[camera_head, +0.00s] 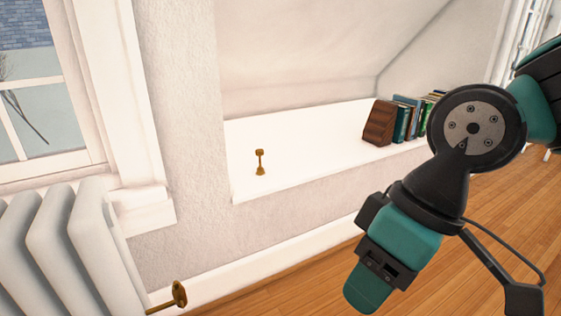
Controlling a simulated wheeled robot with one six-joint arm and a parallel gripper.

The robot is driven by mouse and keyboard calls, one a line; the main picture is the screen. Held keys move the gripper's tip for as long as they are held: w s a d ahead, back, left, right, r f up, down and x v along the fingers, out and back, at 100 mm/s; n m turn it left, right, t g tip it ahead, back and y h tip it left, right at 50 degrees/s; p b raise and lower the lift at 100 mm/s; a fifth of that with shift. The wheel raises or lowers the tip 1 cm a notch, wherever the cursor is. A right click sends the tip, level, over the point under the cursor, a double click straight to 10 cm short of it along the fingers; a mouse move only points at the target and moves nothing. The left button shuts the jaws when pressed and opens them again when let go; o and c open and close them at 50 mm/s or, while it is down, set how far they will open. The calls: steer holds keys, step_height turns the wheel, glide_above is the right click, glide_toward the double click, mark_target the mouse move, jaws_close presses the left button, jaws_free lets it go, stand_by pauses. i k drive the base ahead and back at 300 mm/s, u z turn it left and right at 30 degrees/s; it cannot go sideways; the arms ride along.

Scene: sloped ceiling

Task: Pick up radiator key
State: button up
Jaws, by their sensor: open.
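A small brass radiator key (260,162) stands upright on the white ledge (310,150) of the wall recess, near its front left part. My gripper (369,285) hangs at the lower right of the head view, in front of the ledge and nearer to the camera. It is open and well apart from the key, to its right and lower in the picture. Its fingertips are seen edge-on, so the gap between them is hard to make out. Nothing is seen held in it.
A row of books (409,117) with a wooden bookend (380,122) stands at the right of the ledge, partly behind my arm. A white radiator (75,250) with a brass valve (179,295) is at the lower left. A sloped ceiling hangs over the ledge. The ledge around the key is clear.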

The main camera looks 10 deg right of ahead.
mark_target(259, 152)
steer(key=z, duration=0.55)
steer(key=i, duration=1.35)
steer(key=u, duration=0.35)
